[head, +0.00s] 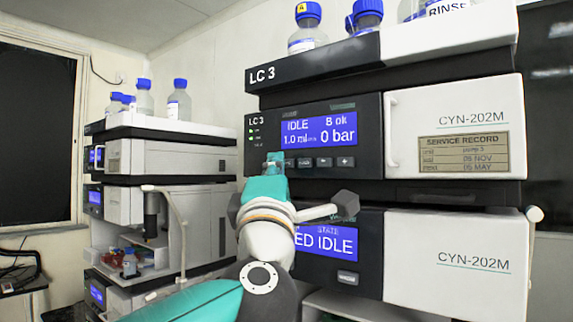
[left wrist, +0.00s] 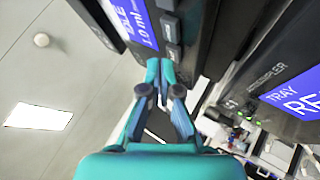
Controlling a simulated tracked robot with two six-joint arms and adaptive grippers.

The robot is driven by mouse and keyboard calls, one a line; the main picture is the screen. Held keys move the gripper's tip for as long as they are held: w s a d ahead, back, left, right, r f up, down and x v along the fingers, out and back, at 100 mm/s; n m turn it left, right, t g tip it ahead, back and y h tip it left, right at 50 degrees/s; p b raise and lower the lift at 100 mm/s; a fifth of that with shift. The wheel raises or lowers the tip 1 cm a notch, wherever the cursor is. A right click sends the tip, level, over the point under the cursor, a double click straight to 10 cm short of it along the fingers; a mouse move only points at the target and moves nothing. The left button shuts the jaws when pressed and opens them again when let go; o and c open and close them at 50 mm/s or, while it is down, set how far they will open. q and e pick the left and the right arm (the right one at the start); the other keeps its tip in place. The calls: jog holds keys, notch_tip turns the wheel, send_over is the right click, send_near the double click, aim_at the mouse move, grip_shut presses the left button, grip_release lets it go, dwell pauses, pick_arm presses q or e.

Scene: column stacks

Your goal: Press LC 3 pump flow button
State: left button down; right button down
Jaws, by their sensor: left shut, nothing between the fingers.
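The LC 3 pump module (head: 370,110) has a black front with a lit blue display (head: 318,130) reading IDLE, 1.0 ml and 0 bar. A row of small dark buttons (head: 325,162) lies under the display; the left end of the row is partly hidden by my left gripper. The display (left wrist: 136,22) and the buttons (left wrist: 170,30) also show in the left wrist view. My left gripper (head: 275,160) is teal, shut and empty. Its fingertips (left wrist: 160,68) are close to the panel by the end of the button row; I cannot tell whether they touch. Button labels are too small to read.
A lower module with a blue display (head: 325,240) sits under the pump, partly behind my left arm. Bottles with blue caps (head: 308,28) stand on top of the stack. Another stack (head: 170,140) stands at left, with a gap between.

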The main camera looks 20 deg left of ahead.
pick_arm(q)
jog(key=shift+w+d, duration=0.1)
jog(key=shift+w, duration=0.35)
dwell(0.4)
jog(key=shift+s, duration=0.55)
jog(key=shift+s+a+b, duration=0.25)
jog(key=shift+s+b, duration=0.05)
jog(key=s, duration=0.2)
jog(key=s+a+b, duration=0.1)
jog(key=s, duration=0.2)
jog(key=shift+a, duration=0.15)
dwell(0.3)
jog(key=shift+w, duration=0.1)
dwell(0.7)
